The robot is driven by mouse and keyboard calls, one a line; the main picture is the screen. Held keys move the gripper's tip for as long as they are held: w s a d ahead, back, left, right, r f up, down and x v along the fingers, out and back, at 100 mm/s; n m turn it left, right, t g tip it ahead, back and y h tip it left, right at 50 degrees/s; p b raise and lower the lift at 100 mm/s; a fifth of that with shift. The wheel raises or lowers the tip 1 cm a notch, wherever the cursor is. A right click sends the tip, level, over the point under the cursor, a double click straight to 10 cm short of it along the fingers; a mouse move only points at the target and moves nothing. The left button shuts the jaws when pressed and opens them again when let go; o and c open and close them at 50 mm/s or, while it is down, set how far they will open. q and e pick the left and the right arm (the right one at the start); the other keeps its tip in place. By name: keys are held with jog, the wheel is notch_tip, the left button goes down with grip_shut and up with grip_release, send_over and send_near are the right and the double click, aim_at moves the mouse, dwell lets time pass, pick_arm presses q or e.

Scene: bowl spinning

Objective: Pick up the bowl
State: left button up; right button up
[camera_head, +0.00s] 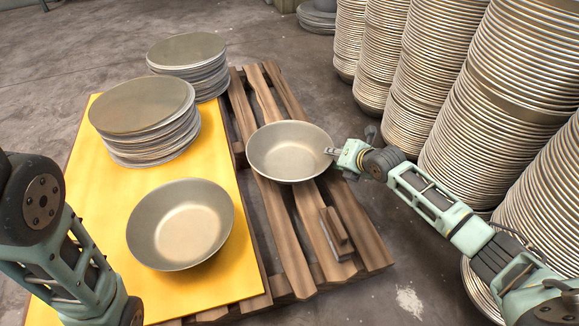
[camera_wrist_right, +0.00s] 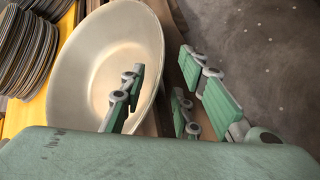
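A metal bowl (camera_head: 290,152) sits upright on the wooden pallet. A second metal bowl (camera_head: 180,224) sits upright on the yellow board. My right gripper (camera_head: 333,152) is at the right rim of the pallet bowl. In the right wrist view the pallet bowl (camera_wrist_right: 100,62) fills the left half. There my right gripper (camera_wrist_right: 162,78) is open, with one finger over the bowl's inside and the others outside its rim. A gap shows between the fingers and the rim. Links of my left arm show at the lower left of the head view, but its gripper is not visible.
The yellow board (camera_head: 85,215) carries a stack of metal plates (camera_head: 145,115), with another stack (camera_head: 188,62) behind it. The wooden pallet (camera_head: 345,235) has a small wood block near its front. Tall stacks of bowls (camera_head: 490,100) crowd the right side.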

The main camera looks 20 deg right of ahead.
aim_at(320, 153)
jog(key=shift+w+f, duration=0.2)
jog(key=shift+w+a+f+b, duration=0.1)
jog(key=shift+b, duration=0.2)
jog(key=b+x, duration=0.3)
jog(key=b, duration=0.1)
jog(key=shift+w+a+f, duration=0.2)
jog(key=shift+a+f, duration=0.1)
jog(key=shift+a, duration=0.15)
jog(key=shift+w+f+b, duration=0.2)
jog(key=shift+w+b, duration=0.2)
jog(key=shift+b, duration=0.05)
jog(key=shift+w, duration=0.1)
jog(key=shift+c, duration=0.5)
grip_shut()
